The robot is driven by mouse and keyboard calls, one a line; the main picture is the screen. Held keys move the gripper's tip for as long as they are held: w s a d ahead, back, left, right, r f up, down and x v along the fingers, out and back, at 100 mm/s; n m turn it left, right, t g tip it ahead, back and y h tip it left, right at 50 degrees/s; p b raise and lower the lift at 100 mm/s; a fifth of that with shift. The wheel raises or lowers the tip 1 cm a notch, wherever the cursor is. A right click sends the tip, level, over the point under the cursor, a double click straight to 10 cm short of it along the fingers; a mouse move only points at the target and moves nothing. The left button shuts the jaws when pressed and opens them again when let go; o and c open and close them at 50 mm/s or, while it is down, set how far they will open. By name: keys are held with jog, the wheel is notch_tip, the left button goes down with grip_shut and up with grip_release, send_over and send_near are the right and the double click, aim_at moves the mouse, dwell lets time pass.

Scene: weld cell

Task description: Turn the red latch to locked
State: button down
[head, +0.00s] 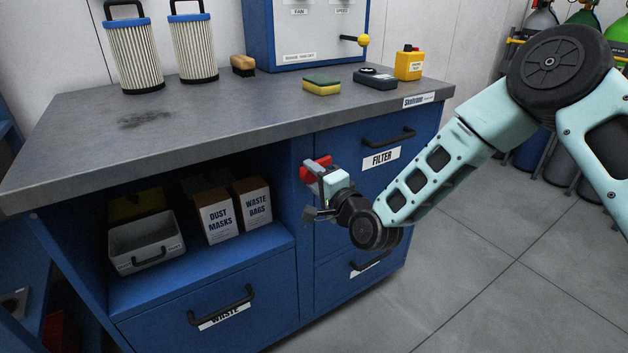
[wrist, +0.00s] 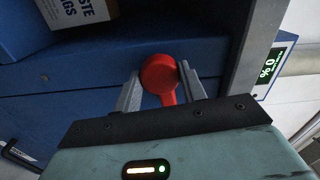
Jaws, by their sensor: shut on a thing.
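The red latch (head: 316,169) is on the blue cabinet front, near the edge of the open shelf and left of the FILTER drawer label. In the wrist view the red latch (wrist: 160,75) shows a round head with an arm running down between my fingers. My gripper (head: 318,188) is at the latch, and in the wrist view my gripper (wrist: 160,90) has one finger on each side of it, shut on it. The lower part of the latch is hidden behind my gripper's body. I cannot tell from these frames whether the latch is locked.
The blue cabinet (head: 200,285) has a FILTER drawer handle (head: 388,138) close to my gripper. The open shelf holds a grey tray (head: 147,243) and boxes (head: 216,215). The worktop (head: 230,110) carries filters, a sponge and small devices.

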jog(key=shift+m, duration=0.6)
jog(key=c, duration=0.8)
grip_release()
jog(key=shift+s, duration=0.1)
jog(key=v, duration=1.7)
jog(key=shift+s+d, duration=0.1)
jog(key=shift+d, duration=0.1)
